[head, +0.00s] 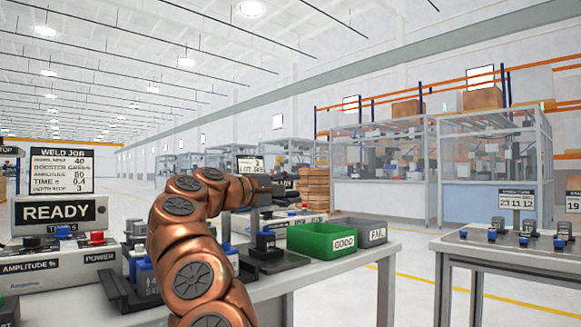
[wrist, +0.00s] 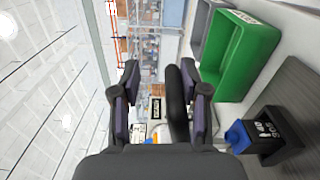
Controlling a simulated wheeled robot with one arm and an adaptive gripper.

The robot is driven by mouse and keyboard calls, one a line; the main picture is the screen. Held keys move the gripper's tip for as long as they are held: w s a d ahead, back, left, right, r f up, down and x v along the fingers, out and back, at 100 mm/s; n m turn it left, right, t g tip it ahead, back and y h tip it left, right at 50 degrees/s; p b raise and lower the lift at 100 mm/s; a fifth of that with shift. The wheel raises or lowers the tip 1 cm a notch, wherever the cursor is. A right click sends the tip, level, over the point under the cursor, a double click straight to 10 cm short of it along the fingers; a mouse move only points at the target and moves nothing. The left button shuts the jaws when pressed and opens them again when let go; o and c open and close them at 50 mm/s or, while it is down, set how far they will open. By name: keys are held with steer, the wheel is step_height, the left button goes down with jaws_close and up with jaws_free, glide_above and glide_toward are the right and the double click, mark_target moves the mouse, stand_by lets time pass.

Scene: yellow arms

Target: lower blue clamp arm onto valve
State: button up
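My gripper (head: 262,190) is at the end of my copper arm, above the black fixture (head: 285,262) on the near bench. In the wrist view its two fingers (wrist: 161,105) stand apart. A dark rounded bar (wrist: 177,105) shows between them, closer to the right finger; I cannot tell whether it touches. I cannot clearly make out a blue clamp arm in either view.
The green GOOD bin (head: 320,254) and grey FAIL bin (head: 374,240) stand right of the fixture. A READY display (head: 58,213) and control box (head: 75,265) are at left. A blue unit (head: 145,285) is partly behind my arm. Another table (head: 500,253) holds several blue-topped valves.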

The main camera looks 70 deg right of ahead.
steer(key=shift+w+r, duration=0.15)
steer(key=shift+r, duration=0.6)
steer(key=shift+w+r, duration=0.1)
steer(key=shift+r, duration=0.6)
steer(key=shift+s+r, duration=0.15)
steer(key=shift+r, duration=0.2)
steer(key=shift+s+r, duration=0.25)
steer(key=shift+r, duration=0.9)
steer(key=shift+w, duration=0.1)
